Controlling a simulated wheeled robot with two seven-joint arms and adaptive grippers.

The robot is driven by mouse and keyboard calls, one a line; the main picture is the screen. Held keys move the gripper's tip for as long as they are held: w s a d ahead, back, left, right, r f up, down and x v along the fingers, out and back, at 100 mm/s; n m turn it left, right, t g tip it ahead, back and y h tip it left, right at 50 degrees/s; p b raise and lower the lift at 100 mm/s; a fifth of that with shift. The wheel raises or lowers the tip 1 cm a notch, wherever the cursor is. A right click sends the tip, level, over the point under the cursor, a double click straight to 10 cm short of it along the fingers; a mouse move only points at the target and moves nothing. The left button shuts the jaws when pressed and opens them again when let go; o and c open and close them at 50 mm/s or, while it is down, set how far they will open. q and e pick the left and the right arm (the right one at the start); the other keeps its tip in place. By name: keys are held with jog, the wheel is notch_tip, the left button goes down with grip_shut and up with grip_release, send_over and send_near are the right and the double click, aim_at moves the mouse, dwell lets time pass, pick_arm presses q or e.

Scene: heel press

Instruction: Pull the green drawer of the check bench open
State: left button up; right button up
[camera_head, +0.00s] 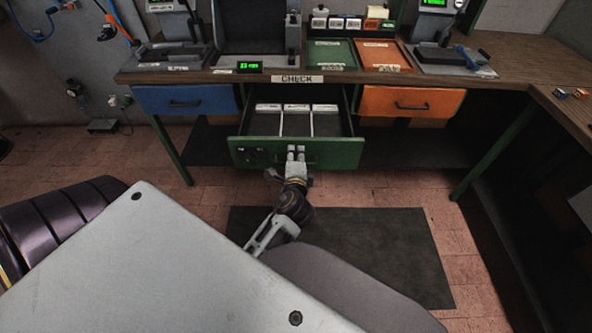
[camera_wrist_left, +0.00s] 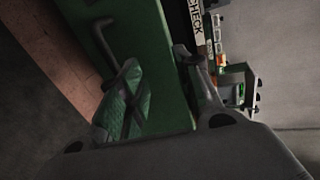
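The green drawer (camera_head: 340,153) sits in the middle under the bench, below the CHECK label (camera_head: 297,79). It stands well out from the bench, and its dark inside shows. My left gripper (camera_head: 296,153) is at the middle of its green front, over the dark handle. In the left wrist view the fingers (camera_wrist_left: 157,75) are spread apart with the green front (camera_wrist_left: 160,60) behind the gap. One finger overlaps the handle (camera_wrist_left: 103,45); the other is by the panel's top edge. Contact with the handle cannot be told. My right gripper is out of view.
A shut blue drawer (camera_head: 185,99) is on the left and a shut orange drawer (camera_head: 411,102) on the right. The bench top (camera_head: 500,58) carries trays and gauges. A dark mat (camera_head: 400,258) lies on the floor. Green bench legs stand either side.

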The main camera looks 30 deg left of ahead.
pick_arm(q)
jog(key=shift+f+v, duration=0.15)
jog(key=shift+v, duration=0.8)
jog(key=shift+f+v, duration=0.2)
jog(key=shift+v, duration=0.75)
jog(key=shift+f+v, duration=0.15)
jog(key=shift+v, duration=0.75)
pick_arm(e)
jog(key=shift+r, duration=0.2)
pick_arm(q)
jog(key=shift+d, duration=0.15)
jog(key=shift+p, duration=0.5)
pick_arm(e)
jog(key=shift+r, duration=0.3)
pick_arm(q)
jog(key=shift+f, duration=0.1)
